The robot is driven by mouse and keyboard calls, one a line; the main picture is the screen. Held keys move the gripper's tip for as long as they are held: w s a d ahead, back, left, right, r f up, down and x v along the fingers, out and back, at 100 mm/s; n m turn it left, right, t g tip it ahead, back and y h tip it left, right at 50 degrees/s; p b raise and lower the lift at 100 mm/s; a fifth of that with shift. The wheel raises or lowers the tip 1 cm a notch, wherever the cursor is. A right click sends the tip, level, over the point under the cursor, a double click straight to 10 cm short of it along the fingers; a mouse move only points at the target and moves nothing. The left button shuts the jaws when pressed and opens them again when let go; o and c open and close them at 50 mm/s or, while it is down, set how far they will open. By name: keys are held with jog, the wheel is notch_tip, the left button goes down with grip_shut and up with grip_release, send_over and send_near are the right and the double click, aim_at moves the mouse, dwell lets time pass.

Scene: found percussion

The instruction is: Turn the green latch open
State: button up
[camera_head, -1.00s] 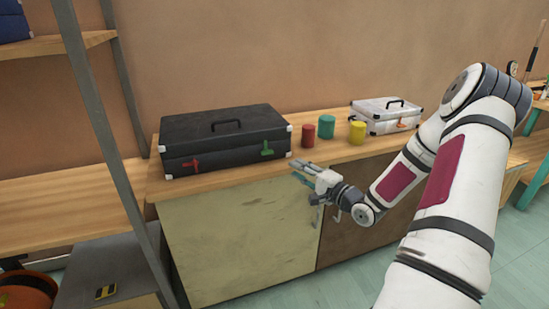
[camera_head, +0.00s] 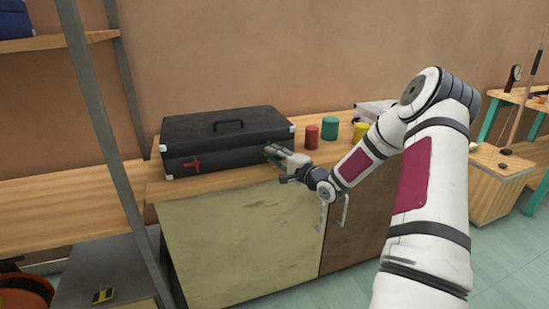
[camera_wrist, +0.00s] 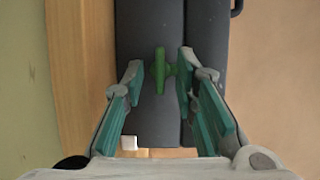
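The black case (camera_head: 225,143) stands closed on the wooden counter, with a handle on its lid and a red latch (camera_head: 194,164) on the left of its front. In the head view my gripper (camera_head: 270,151) is at the right end of the case front and hides the green latch there.
A red can (camera_head: 312,137), a green can (camera_head: 329,128) and a partly hidden yellow can (camera_head: 361,131) stand right of the case. A white case (camera_head: 374,110) is behind my arm. Cabinet handles (camera_head: 345,211) stick out below the counter (camera_head: 240,176). A grey shelf post (camera_head: 95,110) rises at left.

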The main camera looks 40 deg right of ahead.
grip_shut()
jog(key=shift+n+p, duration=0.35)
jog(key=shift+n, duration=0.05)
jog(key=n+p, duration=0.1)
jog(key=n+g+p, duration=0.1)
jog(key=n+p, duration=0.1)
jog(key=shift+a+r+g, duration=0.15)
jog(key=shift+r+g, duration=0.15)
jog(key=n, duration=0.1)
jog(key=n+g+h+p, duration=0.1)
jog(key=n, duration=0.1)
jog(key=shift+a+n+g+h, duration=0.1)
jog(key=shift+n+g+h, duration=0.2)
jog(key=n+g+h+b, duration=0.1)
jog(key=n, duration=0.2)
jog(key=shift+w+a+h+b, duration=0.1)
jog(key=shift+a+h+b, duration=0.05)
jog(key=shift+h+b, duration=0.2)
jog(key=n+g+h+b, duration=0.1)
jog(key=n+h+b, duration=0.1)
jog(key=n+b, duration=0.1)
jog(key=shift+b, duration=0.7)
jog(key=shift+h, duration=0.25)
